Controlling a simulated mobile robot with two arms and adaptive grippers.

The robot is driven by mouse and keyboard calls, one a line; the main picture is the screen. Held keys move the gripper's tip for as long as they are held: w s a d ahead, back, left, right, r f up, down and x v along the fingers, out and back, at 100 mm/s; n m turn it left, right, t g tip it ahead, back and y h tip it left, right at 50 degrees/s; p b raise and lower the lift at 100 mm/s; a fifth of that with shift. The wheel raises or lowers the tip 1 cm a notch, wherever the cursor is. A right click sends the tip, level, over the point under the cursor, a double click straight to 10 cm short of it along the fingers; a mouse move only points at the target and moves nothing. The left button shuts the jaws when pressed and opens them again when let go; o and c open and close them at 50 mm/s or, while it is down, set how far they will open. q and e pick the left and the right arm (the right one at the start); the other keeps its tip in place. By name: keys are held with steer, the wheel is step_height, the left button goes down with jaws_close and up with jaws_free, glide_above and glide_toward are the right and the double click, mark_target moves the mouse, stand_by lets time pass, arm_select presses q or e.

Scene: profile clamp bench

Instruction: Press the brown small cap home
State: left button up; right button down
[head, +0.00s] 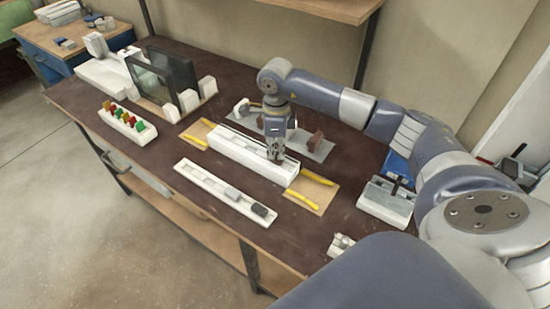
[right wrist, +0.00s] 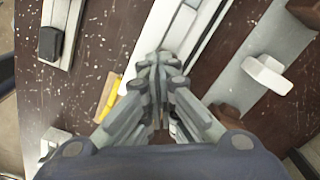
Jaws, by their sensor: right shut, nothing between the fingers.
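My right gripper (head: 275,155) points down over the right part of the long white profile block (head: 240,151). Its fingers are shut with nothing between them; they also show in the right wrist view (right wrist: 160,75). The fingertips hide the spot on the profile below them, and I cannot tell whether they touch it. I cannot make out a small brown cap on the profile. A brown block (head: 315,142) stands on the grey plate (head: 300,135) behind the profile. My left gripper is not in view.
A white tray (head: 200,179) in front holds a grey piece (head: 231,192) and a black piece (head: 262,210). Yellow strips (head: 317,177) lie beside the profile's right end. A rack of coloured pieces (head: 127,124) and dark upright panels (head: 172,75) stand left. A grey-topped box (head: 386,203) is right.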

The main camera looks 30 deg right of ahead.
mark_target(276, 157)
stand_by(0.3)
steer(key=shift+r+p, duration=2.05)
steer(key=shift+r, duration=1.4)
